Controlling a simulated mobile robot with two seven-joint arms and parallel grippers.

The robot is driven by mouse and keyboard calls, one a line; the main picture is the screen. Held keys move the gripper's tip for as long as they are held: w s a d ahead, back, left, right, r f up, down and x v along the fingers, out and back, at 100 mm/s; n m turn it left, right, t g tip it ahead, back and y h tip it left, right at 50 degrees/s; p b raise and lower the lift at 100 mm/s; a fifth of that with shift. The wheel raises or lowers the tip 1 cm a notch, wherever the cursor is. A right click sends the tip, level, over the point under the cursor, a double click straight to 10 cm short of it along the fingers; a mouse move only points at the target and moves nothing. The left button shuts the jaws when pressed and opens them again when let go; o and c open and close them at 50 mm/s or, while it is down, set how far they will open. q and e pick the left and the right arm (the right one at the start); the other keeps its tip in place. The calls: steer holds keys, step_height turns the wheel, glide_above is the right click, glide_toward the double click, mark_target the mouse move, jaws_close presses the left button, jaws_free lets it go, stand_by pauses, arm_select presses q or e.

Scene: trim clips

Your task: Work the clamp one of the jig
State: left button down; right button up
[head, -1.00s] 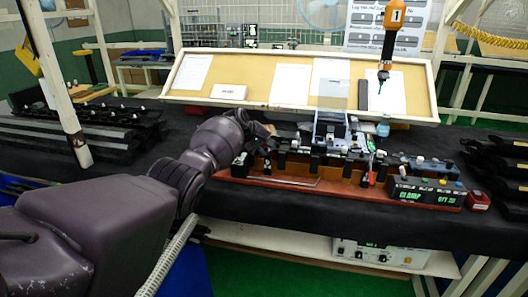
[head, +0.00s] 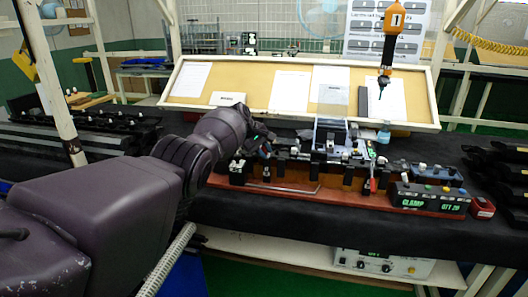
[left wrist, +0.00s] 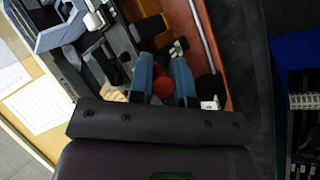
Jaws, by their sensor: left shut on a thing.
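The jig is a long orange-brown base (head: 330,194) on the black bench, with black blocks and clamps along it. My left gripper (head: 264,148) is at the jig's left end in the head view, partly hidden behind my own wrist. In the left wrist view its two blue fingers (left wrist: 163,84) stand on either side of a red rounded knob (left wrist: 163,89), shut on it. The knob looks like a clamp handle's end; the rest of that clamp is mostly hidden. Another red handle (head: 373,185) stands at the jig's right part. My right gripper is not in view.
A display box (head: 430,199) reading CLAMP and QTY 20 stands at the jig's right end beside a red block (head: 482,208). An orange tool (head: 391,35) hangs above. Black trim parts (head: 500,165) lie at the right. A tilted board (head: 240,82) stands behind.

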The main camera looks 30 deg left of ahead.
arm_select(q)
steer(key=c, duration=1.2)
jaws_free()
steer(key=shift+f, duration=0.1)
steer(key=shift+o, duration=0.6)
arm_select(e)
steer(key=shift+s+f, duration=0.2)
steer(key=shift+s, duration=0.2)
arm_select(q)
steer(key=shift+s+a+r+p, duration=0.1)
steer(key=shift+a+r+p, duration=0.05)
steer(key=shift+r+p, duration=0.35)
steer(key=p+v, duration=0.2)
steer(key=v, duration=0.7)
steer(key=shift+s+r+p, duration=0.3)
steer(key=shift+p, duration=0.05)
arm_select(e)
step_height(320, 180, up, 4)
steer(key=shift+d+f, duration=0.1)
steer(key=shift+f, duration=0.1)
arm_select(q)
steer(key=shift+a, duration=0.15)
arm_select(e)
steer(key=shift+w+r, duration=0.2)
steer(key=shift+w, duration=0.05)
